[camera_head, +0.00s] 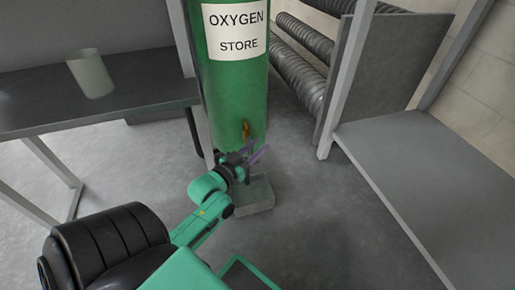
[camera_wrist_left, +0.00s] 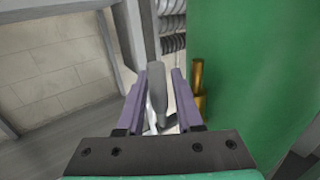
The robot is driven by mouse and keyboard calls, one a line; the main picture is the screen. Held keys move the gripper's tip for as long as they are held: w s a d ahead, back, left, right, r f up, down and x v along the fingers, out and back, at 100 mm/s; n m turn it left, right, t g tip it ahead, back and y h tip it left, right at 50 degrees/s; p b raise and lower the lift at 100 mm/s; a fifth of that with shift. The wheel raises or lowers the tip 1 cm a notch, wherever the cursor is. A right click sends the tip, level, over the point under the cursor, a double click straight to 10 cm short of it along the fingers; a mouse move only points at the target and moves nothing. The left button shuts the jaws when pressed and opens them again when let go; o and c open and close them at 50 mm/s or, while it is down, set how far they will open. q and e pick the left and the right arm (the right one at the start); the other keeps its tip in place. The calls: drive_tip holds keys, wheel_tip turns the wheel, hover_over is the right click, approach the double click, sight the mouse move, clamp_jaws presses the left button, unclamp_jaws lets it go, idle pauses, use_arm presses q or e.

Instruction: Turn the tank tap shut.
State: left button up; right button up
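The green tank (camera_head: 232,90) stands upright in the middle of the head view, with a white "OXYGEN STORE" label; its green wall also fills the right of the left wrist view (camera_wrist_left: 260,70). A brass tap fitting (camera_head: 246,130) sticks out low on its front and shows beside the right finger in the wrist view (camera_wrist_left: 198,88). My left gripper (camera_head: 260,152) is just below and right of it, its purple fingers apart (camera_wrist_left: 164,75). A grey lever-like piece (camera_wrist_left: 156,88) shows between the fingers, nearer the left one; I cannot tell whether it touches. My right gripper is out of view.
A grey block (camera_head: 254,196) lies on the floor below the gripper. A dark table (camera_head: 90,115) with a pale cup (camera_head: 90,75) stands at left. A grey shelf (camera_head: 425,165) on posts is at right, with dark ribbed pipes (camera_head: 298,75) behind. Floor between is open.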

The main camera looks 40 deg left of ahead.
use_arm(q)
clamp_jaws()
idle(1.4)
